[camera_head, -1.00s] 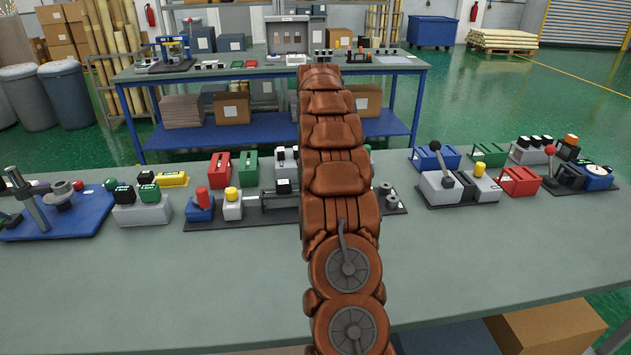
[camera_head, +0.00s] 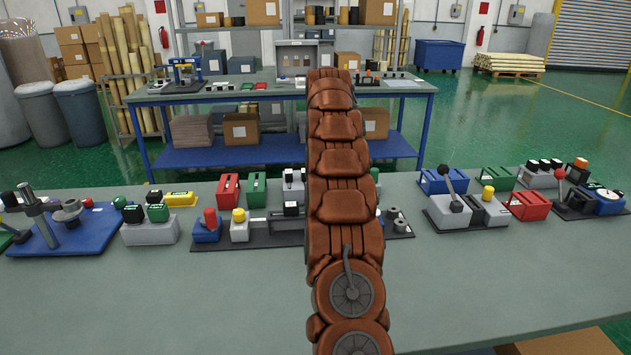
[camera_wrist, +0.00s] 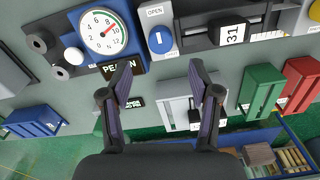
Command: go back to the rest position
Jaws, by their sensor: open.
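My gripper (camera_wrist: 160,82) shows in the wrist view with its two dark fingers spread apart and nothing between them. Beyond the fingers is a white device (camera_wrist: 174,108) on the bench; I cannot tell the gap between them. In the head view my brown arm stretches up the middle of the picture over the workbench (camera_head: 200,300), and the gripper end is hidden.
The bench holds red (camera_head: 228,190) and green (camera_head: 257,189) boxes, a lever device (camera_head: 448,205) and a blue stand (camera_head: 75,232). A round dial gauge (camera_wrist: 103,31) shows in the wrist view. The bench's front strip is clear. A second table (camera_head: 270,93) stands behind.

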